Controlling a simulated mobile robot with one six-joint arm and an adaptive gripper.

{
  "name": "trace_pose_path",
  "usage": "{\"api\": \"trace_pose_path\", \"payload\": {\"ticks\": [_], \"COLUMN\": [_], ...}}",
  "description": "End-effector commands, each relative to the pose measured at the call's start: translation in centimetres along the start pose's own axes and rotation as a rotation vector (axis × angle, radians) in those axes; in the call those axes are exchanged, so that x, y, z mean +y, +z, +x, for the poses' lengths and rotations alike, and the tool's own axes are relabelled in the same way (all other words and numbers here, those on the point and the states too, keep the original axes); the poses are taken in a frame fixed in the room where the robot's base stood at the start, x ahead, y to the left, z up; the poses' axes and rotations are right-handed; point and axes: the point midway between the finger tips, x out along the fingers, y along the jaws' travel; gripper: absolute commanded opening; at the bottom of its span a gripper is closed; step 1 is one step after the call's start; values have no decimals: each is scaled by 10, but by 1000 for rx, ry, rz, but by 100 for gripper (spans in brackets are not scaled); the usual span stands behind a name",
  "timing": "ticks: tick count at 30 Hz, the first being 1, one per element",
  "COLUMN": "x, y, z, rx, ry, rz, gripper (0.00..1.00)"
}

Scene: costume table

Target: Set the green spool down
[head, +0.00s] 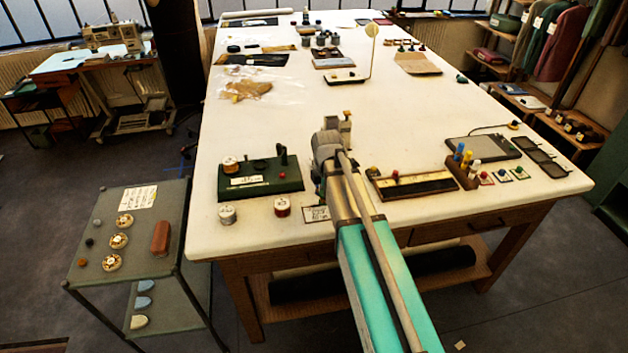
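My arm reaches forward over the long white table (350,105), and my gripper (345,120) is above the table, facing away from the camera. My own wrist hides most of its fingers, so I cannot tell whether it is open or shut, or whether it holds anything. I cannot make out a green spool. An orange-brown spool (230,165) stands on the dark green stand (262,188) left of my gripper. A whitish spool (227,214) and a reddish-brown spool (282,206) stand on the table in front of that stand.
Right of my arm are a long dark tray (420,187), a rack of coloured pegs (462,170) and a dark pad (482,149). A grey side cart (135,230) is at left. The table's middle has free room.

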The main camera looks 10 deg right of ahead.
Motion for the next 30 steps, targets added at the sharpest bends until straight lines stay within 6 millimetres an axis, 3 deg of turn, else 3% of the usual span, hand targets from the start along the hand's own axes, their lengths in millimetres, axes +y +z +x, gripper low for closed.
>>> {"api": "trace_pose_path", "payload": {"ticks": [8,21,30], "x": [2,10,12], "y": [-4,-23,-31], "z": [-21,-84,-103], "rx": [0,0,0], "ry": [0,-1,-1], "rz": [-34,-171,-226], "gripper": [21,21,21]}}
